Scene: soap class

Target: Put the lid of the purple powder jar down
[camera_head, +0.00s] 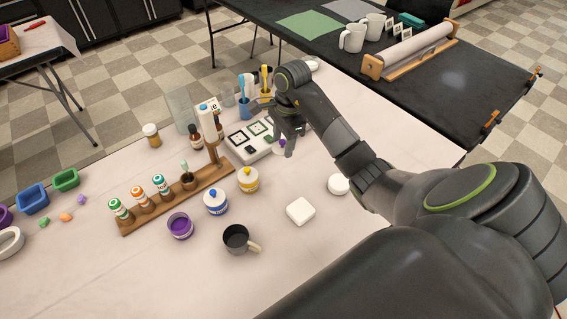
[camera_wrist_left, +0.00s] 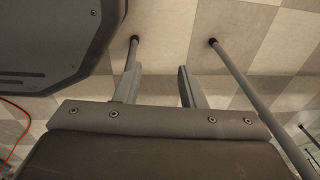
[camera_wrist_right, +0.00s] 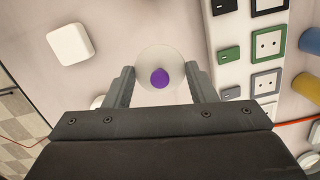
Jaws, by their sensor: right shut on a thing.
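The purple powder jar (camera_head: 180,228) stands without a lid on the white table, its purple contents showing. Its lid, a pale disc with a purple knob, is in my right gripper (camera_head: 286,143). In the right wrist view the lid (camera_wrist_right: 145,60) sits between the fingertips of the right gripper (camera_wrist_right: 160,82), which is shut on it. The lid is beside the white socket panel; I cannot tell whether it touches the table. My left gripper (camera_wrist_left: 157,85) shows only in its own wrist view, open and empty, with floor tiles behind it.
The socket panel (camera_head: 240,150) lies right beside the lid. Blue-knobbed (camera_head: 216,202) and yellow-knobbed (camera_head: 248,180) jars, a dark mug (camera_head: 237,240), a white block (camera_head: 300,211) and a round white piece (camera_head: 338,185) stand nearer. A wooden rack (camera_head: 160,208) holds bottles.

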